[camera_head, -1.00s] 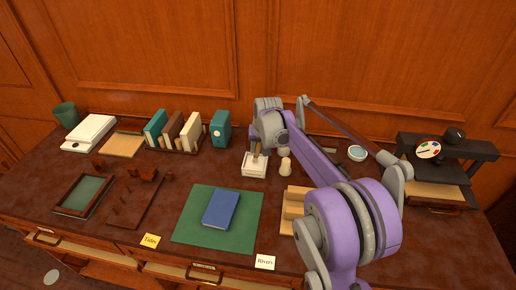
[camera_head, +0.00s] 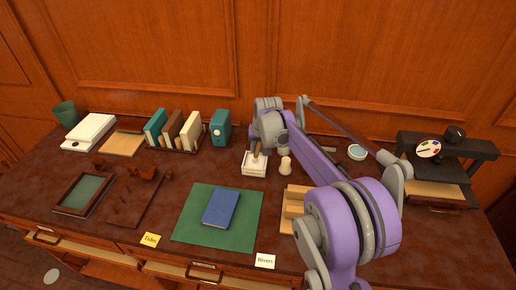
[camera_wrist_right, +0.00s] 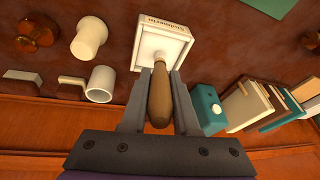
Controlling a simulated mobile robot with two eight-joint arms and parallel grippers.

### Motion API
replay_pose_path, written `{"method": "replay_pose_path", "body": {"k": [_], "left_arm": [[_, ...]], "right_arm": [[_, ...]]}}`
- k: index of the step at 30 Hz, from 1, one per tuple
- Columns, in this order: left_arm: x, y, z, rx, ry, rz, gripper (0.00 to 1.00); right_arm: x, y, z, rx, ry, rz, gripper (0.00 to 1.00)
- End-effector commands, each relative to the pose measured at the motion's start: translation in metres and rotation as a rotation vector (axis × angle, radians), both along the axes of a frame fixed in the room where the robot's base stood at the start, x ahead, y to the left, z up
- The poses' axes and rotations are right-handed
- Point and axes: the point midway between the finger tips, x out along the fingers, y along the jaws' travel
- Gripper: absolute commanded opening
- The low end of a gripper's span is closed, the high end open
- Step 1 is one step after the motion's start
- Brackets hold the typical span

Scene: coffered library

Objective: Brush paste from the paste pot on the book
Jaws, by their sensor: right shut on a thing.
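A blue book (camera_head: 221,209) lies closed on a green mat (camera_head: 184,229) near the front middle of the desk. The paste pot (camera_head: 254,169) is a square white pot behind the mat; it also shows in the right wrist view (camera_wrist_right: 146,52). A brush with a brown wooden handle (camera_wrist_right: 160,104) stands in the pot, its lower end hidden inside. My right gripper (camera_wrist_right: 160,86) is shut on the brush handle, just above the pot. In the head view this gripper (camera_head: 259,147) is partly hidden by my arm. My left gripper is out of view.
A cream cylinder (camera_head: 285,166) stands close right of the pot. Upright books (camera_head: 172,129) and a teal box (camera_head: 220,128) stand behind left. A wooden block holder (camera_head: 293,205) is right of the mat. Labels (camera_head: 265,261) lie along the front edge. A black press (camera_head: 445,160) is far right.

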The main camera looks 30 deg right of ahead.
Motion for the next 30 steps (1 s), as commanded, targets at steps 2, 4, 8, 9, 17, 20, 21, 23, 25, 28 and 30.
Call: {"method": "replay_pose_path", "body": {"k": [2, 4, 8, 9, 17, 20, 21, 23, 25, 28, 30], "left_arm": [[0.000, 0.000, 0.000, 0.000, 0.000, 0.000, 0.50], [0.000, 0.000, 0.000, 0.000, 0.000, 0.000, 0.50], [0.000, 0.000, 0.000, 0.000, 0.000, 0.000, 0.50], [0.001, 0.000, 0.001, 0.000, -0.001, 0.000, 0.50], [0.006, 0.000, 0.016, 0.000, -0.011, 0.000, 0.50], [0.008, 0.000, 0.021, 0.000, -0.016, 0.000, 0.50], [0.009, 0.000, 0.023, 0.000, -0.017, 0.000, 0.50], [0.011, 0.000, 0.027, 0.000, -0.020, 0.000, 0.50], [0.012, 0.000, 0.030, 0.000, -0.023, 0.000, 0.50], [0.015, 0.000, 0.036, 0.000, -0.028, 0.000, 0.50], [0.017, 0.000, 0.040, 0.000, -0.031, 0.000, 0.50]], "right_arm": [[0.000, 0.000, -0.001, 0.001, 0.002, 0.000, 0.00], [0.000, 0.000, -0.001, 0.001, 0.002, 0.000, 0.00], [0.000, 0.000, 0.000, 0.001, 0.003, 0.000, 0.00], [-0.001, 0.000, 0.001, 0.001, 0.002, 0.000, 0.00], [0.000, 0.000, 0.022, 0.000, 0.000, 0.000, 0.00], [0.000, 0.000, 0.030, 0.000, 0.000, 0.000, 0.00], [0.000, 0.000, 0.033, 0.000, 0.000, 0.000, 0.00], [0.000, 0.000, 0.038, 0.000, 0.000, 0.000, 0.00], [0.000, 0.000, 0.044, 0.000, 0.000, 0.000, 0.00], [0.001, 0.000, 0.052, 0.000, -0.001, 0.000, 0.00], [0.001, 0.000, 0.057, 0.000, -0.001, 0.000, 0.00]]}}
